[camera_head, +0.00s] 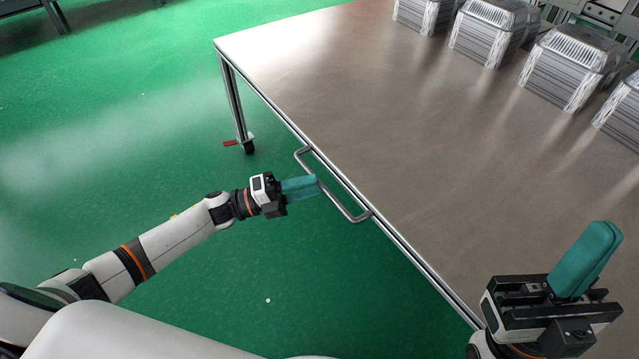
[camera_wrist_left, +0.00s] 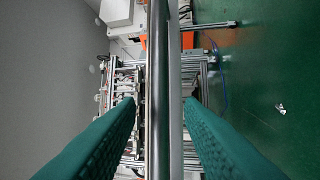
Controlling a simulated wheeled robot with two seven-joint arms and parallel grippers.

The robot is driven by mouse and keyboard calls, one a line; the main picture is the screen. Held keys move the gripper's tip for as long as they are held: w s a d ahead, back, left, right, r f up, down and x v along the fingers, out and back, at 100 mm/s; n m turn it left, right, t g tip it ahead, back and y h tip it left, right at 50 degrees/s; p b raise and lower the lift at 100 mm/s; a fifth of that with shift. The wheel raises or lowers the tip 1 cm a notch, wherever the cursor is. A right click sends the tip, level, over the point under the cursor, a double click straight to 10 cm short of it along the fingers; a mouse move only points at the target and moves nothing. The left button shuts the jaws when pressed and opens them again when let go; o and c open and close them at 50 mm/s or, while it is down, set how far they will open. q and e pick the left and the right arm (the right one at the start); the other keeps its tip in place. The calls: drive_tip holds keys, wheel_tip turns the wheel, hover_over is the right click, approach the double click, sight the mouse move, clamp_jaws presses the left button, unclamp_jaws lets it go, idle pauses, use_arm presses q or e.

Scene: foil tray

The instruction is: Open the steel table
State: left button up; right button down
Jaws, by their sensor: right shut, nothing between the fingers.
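The steel table (camera_head: 400,120) has a brushed metal top and fills the right of the head view. A bar handle (camera_head: 338,203) stands out from its near left edge. My left gripper (camera_head: 312,186) is at the handle, its teal fingers reaching the bar near its middle. In the left wrist view the metal bar (camera_wrist_left: 165,120) runs between the two spread fingers, with a visible gap on the left side; contact on the right cannot be told. My right gripper (camera_head: 603,238) is shut and empty above the table's near right part.
Stacks of foil trays (camera_head: 570,65) stand along the table's far right side. A table leg (camera_head: 236,110) with a red-tabbed caster stands on the green floor (camera_head: 110,130). The floor left of the table is mostly free.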

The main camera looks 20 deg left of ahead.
sight(319, 184)
use_arm(q)
drive_tip(key=shift+x, duration=1.5)
clamp_jaws()
